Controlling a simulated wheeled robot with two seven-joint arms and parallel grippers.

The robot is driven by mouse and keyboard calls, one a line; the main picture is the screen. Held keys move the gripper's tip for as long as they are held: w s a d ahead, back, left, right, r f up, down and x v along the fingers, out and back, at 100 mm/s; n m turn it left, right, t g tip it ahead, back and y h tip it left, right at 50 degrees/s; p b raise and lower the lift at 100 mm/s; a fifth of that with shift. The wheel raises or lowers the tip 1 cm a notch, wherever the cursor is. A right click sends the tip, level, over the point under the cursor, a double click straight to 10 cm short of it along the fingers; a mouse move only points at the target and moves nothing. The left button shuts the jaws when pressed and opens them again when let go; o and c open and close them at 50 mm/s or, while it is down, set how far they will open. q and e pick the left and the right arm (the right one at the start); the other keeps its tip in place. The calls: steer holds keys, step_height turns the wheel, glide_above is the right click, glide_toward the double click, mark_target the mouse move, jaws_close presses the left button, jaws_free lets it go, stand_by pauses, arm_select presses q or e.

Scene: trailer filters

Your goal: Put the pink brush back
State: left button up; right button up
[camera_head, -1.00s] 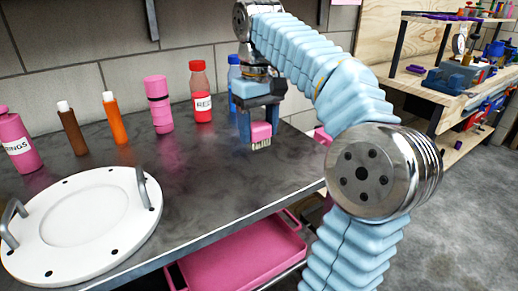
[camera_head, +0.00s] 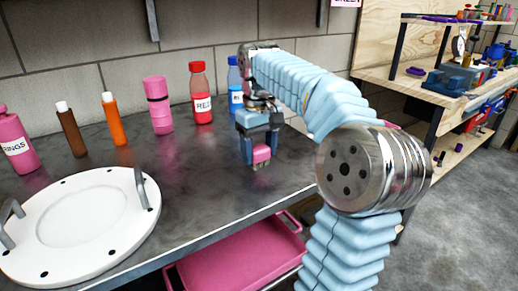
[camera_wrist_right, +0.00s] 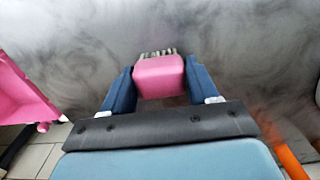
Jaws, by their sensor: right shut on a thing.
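The pink brush (camera_head: 261,154) has a pink block body and pale bristles. My right gripper (camera_head: 259,150) is shut on it, bristles pointing down, close over the dark worktop (camera_head: 205,180). I cannot tell whether the bristles touch the top. In the right wrist view the pink brush (camera_wrist_right: 159,76) sits between the two blue fingers of the right gripper (camera_wrist_right: 160,85), with its bristles at the far side. My left gripper is not in view.
A white round plate (camera_head: 90,240) with grey handles lies at the left. Behind stand a pink bottle (camera_head: 17,143), brown bottle (camera_head: 71,130), orange bottle (camera_head: 114,120), pink container (camera_head: 158,105), red bottle (camera_head: 201,95) and blue bottle (camera_head: 235,85). A pink tray (camera_head: 240,262) is below the worktop's edge.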

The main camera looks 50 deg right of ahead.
mark_target(259, 147)
steer(key=o, duration=1)
steer(key=shift+r, duration=0.2)
steer(key=shift+r+p, duration=1)
steer(key=shift+r, duration=4.95)
